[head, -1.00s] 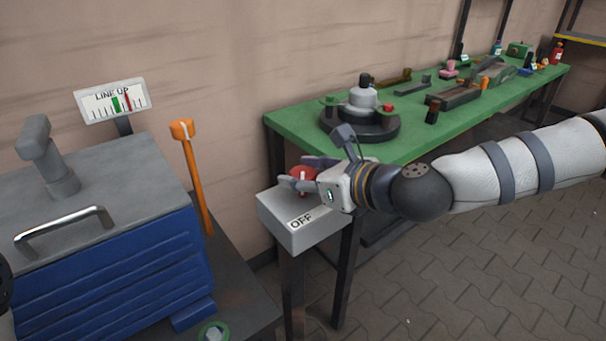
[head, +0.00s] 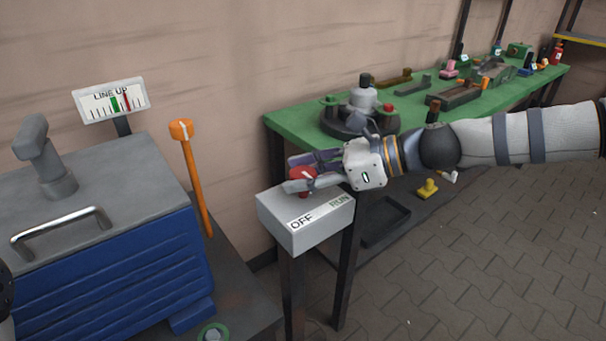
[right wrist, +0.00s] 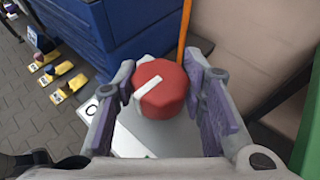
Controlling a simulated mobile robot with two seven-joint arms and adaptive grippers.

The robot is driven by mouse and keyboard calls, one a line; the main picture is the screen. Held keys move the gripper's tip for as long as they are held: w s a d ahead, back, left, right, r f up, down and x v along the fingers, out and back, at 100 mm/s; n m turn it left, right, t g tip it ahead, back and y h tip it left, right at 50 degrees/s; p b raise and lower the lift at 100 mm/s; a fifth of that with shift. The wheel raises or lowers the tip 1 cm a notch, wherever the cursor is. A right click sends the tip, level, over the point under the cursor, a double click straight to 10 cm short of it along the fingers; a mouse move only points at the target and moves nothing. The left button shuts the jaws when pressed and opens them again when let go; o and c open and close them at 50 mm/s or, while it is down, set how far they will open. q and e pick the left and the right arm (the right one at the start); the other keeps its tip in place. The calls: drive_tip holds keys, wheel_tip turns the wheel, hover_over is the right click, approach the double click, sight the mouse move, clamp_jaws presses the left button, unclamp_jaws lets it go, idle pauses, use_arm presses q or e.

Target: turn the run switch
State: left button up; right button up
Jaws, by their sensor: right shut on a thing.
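The run switch is a red knob (head: 301,180) with a white mark, on top of a grey box (head: 290,235) on a post. The box top is labelled OFF at the left and RUN at the right. My right gripper (head: 292,174) is shut on the knob, one finger on each side. In the right wrist view, the knob (right wrist: 168,94) sits between the purple finger pads, and its white mark slants to the lower left, toward a partly visible letter on the box. The fingers partly hide the knob in the head view. My left gripper is not in view.
A blue and grey machine (head: 110,265) stands at the left, with an orange lever (head: 194,185) and a LINE UP gauge (head: 112,101) behind. A green bench (head: 290,125) with several parts is behind the right arm. Floor (head: 480,270) at right is clear.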

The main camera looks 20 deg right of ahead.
drive_tip(key=n+g, duration=0.1)
drive_tip(key=n+g+y+b, duration=0.1)
drive_tip(key=g, duration=0.1)
drive_tip(key=shift+w+f+n, duration=0.1)
drive_tip(key=shift+f+n, duration=0.2)
drive_tip(key=shift+n, duration=0.1)
drive_tip(key=n+g+b, duration=0.3)
drive_tip(key=n+g, duration=0.1)
drive_tip(key=g, duration=0.1)
drive_tip(key=shift+f+n+y, duration=0.1)
drive_tip(key=shift+n+y, duration=0.2)
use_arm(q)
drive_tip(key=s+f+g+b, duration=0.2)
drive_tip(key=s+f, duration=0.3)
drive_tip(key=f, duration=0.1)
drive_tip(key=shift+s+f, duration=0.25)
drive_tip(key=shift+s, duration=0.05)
use_arm(e)
drive_tip(key=shift+r+n+g, duration=0.25)
drive_tip(key=shift+n+g, duration=0.55)
drive_tip(key=shift+g, duration=0.3)
drive_tip(key=o, duration=1.2)
drive_tip(key=shift+r, duration=0.1)
